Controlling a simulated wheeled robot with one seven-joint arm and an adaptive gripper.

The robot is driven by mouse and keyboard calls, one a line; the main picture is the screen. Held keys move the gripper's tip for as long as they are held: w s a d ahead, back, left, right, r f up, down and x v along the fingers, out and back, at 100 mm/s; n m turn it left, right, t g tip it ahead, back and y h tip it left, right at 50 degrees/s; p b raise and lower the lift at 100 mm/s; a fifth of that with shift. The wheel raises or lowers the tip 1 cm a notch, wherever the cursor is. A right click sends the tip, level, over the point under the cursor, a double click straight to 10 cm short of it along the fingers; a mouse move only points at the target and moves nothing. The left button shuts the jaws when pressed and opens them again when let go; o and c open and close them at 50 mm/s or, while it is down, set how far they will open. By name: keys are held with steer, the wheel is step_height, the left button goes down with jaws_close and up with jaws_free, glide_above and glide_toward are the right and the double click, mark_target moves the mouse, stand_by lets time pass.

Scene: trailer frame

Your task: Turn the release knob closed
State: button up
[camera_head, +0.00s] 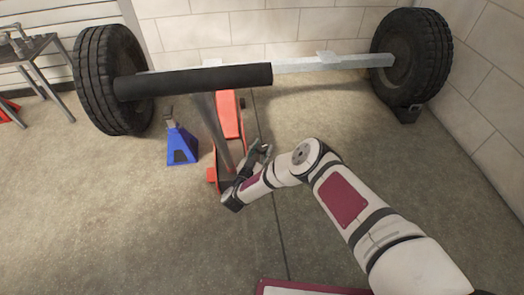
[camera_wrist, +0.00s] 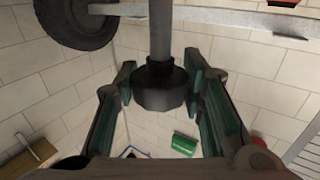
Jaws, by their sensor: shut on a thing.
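A red floor jack (camera_head: 228,115) stands on the floor under the axle. Its grey handle shaft (camera_head: 216,125) rises to a long black grip (camera_head: 195,81). My gripper (camera_head: 256,157) is low beside the shaft, at the jack's right side. In the wrist view, a dark round knob (camera_wrist: 159,90) at the end of a grey rod (camera_wrist: 160,35) sits between my fingers (camera_wrist: 162,95), and they are shut on it. In the head view the knob is hidden or too small to tell. Its turn angle cannot be read.
A trailer axle (camera_head: 330,63) with a left tyre (camera_head: 110,80) and a right tyre (camera_head: 412,55) spans the back. A blue jack stand (camera_head: 181,147) is left of the jack. A metal table (camera_head: 28,48) stands at far left. The front floor is mostly clear.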

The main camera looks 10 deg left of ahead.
steer(key=shift+m+g+h, duration=0.3)
steer(key=shift+m+h, duration=0.3)
steer(key=shift+h, duration=0.3)
steer(key=shift+h+b, duration=0.3)
steer(key=o, duration=1.1)
steer(key=shift+o, duration=0.2)
steer(key=v, duration=0.7)
steer(key=shift+s, duration=0.2)
steer(key=shift+c, duration=0.2)
